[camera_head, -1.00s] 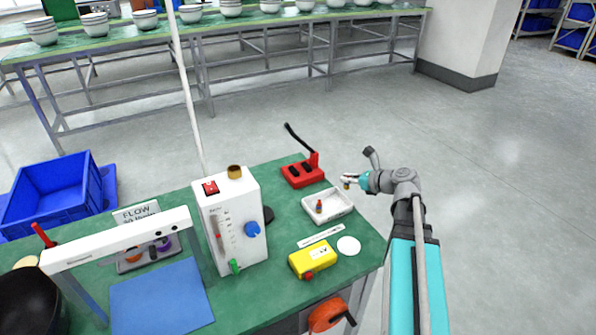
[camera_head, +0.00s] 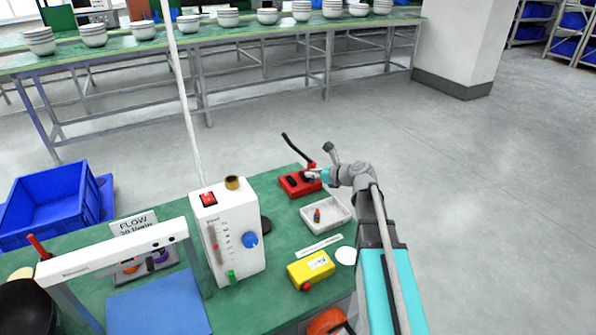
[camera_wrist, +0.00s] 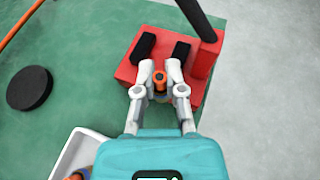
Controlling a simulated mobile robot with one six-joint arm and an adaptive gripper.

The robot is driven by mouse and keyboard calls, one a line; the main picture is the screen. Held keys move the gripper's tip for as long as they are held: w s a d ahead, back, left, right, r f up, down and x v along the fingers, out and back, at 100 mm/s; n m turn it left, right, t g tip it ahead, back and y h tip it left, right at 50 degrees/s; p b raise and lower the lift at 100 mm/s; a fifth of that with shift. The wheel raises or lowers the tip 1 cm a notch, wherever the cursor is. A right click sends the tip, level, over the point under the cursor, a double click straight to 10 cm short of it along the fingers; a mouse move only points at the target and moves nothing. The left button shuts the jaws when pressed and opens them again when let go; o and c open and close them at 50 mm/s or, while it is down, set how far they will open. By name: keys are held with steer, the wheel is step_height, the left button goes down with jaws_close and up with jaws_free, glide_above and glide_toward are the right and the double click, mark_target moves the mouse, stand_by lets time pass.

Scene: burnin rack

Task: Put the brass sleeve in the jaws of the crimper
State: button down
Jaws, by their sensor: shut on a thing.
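The crimper is a red block (camera_head: 290,185) with two black jaws and a raised black lever (camera_head: 296,148), at the bench's far right corner. In the wrist view its red base (camera_wrist: 128,72) shows with the black jaws (camera_wrist: 143,48) apart. My gripper (camera_wrist: 159,80) is shut on a small orange-brown piece with a dark centre, which I take as the brass sleeve (camera_wrist: 160,86). The sleeve is over the crimper's near edge, on the near side of the gap between the jaws. I cannot tell its height. In the head view my gripper (camera_head: 312,175) hides the sleeve.
A white tray (camera_head: 335,226) with small orange and blue parts stands just in front of the crimper. A black disc (camera_wrist: 30,88) lies left of it. A white flow box (camera_head: 240,265), yellow box (camera_head: 298,272) and blue bin (camera_head: 40,220) are nearby. Grey floor lies beyond the bench.

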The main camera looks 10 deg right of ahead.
steer(key=shift+w+a, duration=0.55)
steer(key=shift+w, duration=0.05)
steer(key=shift+w, duration=0.1)
steer(key=shift+w+a, duration=0.15)
steer(key=shift+a, duration=0.05)
steer(key=x, duration=0.4)
steer(key=shift+w+a+r+b, duration=0.1)
steer(key=shift+w+r+b, duration=0.05)
steer(key=shift+r+b, duration=0.25)
steer(key=shift+f+b, duration=0.4)
steer(key=shift+f, duration=0.05)
steer(key=shift+f, duration=0.1)
steer(key=c, duration=0.7)
jaws_free()
